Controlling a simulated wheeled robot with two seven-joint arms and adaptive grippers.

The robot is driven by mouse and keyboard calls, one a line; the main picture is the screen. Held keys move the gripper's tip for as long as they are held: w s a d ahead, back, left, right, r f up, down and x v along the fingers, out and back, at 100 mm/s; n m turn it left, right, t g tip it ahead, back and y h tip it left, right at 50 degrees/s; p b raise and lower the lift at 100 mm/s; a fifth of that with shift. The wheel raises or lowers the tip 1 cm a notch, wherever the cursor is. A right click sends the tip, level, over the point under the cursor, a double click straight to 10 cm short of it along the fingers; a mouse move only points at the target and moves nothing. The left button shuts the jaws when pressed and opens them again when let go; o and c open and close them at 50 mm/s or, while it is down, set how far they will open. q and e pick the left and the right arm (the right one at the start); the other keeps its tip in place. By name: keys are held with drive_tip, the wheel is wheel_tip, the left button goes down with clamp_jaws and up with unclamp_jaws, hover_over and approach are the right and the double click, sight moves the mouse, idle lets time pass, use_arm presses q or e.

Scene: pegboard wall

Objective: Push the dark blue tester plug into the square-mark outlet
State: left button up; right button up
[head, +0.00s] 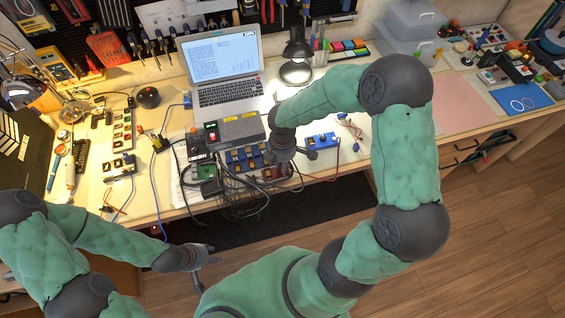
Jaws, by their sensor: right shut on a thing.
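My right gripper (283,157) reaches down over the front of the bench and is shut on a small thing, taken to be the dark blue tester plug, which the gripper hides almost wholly. Just beneath and left of it is a bank of blue and tan outlet modules (243,161) at the bench's front. The marks on the outlets are too small to read, so I cannot tell which has the square. I cannot tell whether the plug touches an outlet. My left gripper (205,265) is open and empty, low in front of the bench.
A grey box with yellow labels (236,130) stands behind the outlets, below an open laptop (222,65). Black cables (238,196) hang tangled at the front edge. A blue box (320,140) is right of my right gripper. A desk lamp (296,60) stands behind.

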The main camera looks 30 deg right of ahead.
drive_tip(key=shift+f, duration=0.4)
drive_tip(key=o, duration=0.9)
drive_tip(key=shift+r, duration=0.15)
drive_tip(key=shift+r+p, duration=2.05)
drive_tip(key=shift+r, duration=0.4)
